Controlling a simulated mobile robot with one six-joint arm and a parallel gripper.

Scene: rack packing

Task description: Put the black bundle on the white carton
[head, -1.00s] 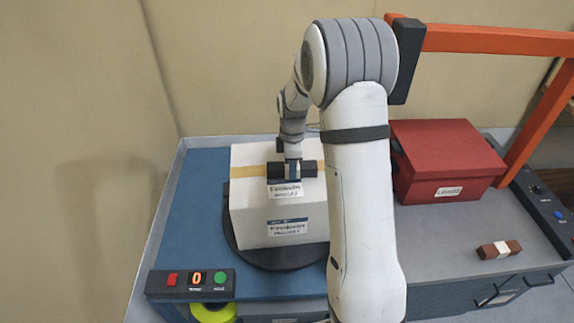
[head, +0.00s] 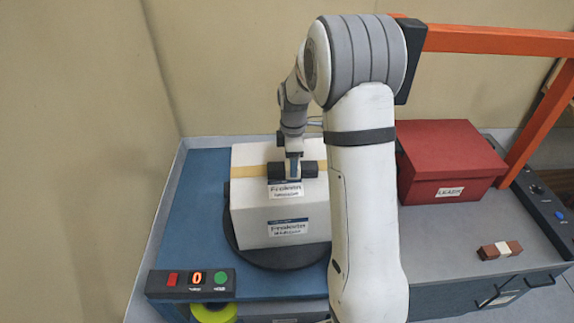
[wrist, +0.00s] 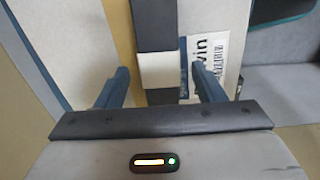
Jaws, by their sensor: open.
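In the wrist view the blue fingers of my gripper (wrist: 161,72) stand open, one on each side of the bundle, with a gap showing on both sides. The carton's top (wrist: 105,20) and printed label show there too.
The carton stands on a dark round plate (head: 238,243) on the blue worktop. A red box (head: 450,155) stands to the right, by an orange frame (head: 540,125). A brown bundle with a pale band (head: 487,252) lies at the right. A button panel (head: 192,281) is at front left.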

